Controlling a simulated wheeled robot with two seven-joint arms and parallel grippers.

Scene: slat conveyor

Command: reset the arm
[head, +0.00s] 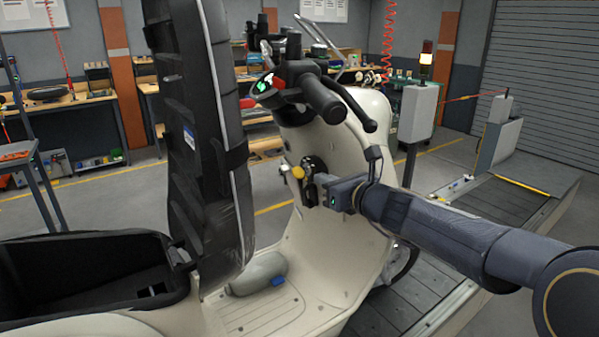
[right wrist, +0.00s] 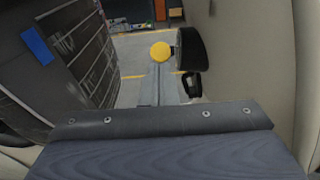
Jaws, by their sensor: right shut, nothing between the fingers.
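A cream scooter (head: 335,240) stands in the middle of the head view with its black seat (head: 190,120) raised upright and the storage bay (head: 95,285) open. My right arm comes in from the right, and my right gripper (head: 318,188) is at the inner face of the front shield, beside the dark lock area. It is shut and empty. A yellow round knob (head: 297,173) shows just left of the gripper; it also shows ahead in the right wrist view (right wrist: 161,51). Whether the gripper touches the scooter I cannot tell. My left gripper is out of view.
The handlebar (head: 300,90) is above my right gripper. A grey rounded object (head: 258,273) lies on the footboard. The slat conveyor (head: 490,212) runs behind my right arm. A control box with a lit lamp (head: 418,112) stands beyond it. Workbenches line the back.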

